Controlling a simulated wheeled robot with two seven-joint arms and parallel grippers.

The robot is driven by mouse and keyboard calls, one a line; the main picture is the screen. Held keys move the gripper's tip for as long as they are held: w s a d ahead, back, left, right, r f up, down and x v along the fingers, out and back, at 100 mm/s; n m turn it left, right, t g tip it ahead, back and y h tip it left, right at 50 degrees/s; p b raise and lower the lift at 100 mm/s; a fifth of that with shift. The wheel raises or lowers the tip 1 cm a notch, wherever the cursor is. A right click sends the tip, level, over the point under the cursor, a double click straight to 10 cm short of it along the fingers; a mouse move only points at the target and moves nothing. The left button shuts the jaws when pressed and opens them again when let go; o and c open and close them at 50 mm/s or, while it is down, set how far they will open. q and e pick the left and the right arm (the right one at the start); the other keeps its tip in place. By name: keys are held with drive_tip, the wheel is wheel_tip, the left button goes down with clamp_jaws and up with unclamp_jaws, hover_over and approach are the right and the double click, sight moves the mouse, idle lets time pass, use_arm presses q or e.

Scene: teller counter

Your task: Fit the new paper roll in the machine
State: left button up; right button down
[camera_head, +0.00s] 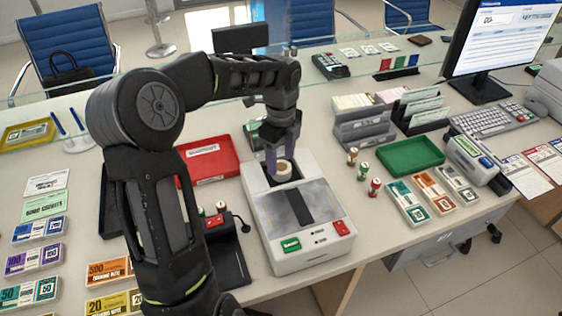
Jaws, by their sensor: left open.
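The machine (325,262) is a white unit with a dark panel on top, green and red buttons at its front, and a dark recess at its back. The paper roll (285,171), pale with a tan core, shows at this recess. It appears to sit upright in it, but its lower part is hidden. My left gripper (281,160) points down right at the roll from behind, its fingers open. I cannot tell whether a finger touches the roll. My left arm covers the area left of the machine. My right gripper is out of view.
A red tray (222,160) lies left behind the machine, partly behind my arm. Small coin rolls (363,171), a green tray (409,157) and banknote stacks (408,203) stand to the right. A glass screen edge runs along the back. The counter front drops off just before the machine.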

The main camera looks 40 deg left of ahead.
sight(281, 167)
use_arm(q)
wheel_tip(281, 167, up, 10)
drive_tip(key=shift+r, duration=0.2)
idle(0.7)
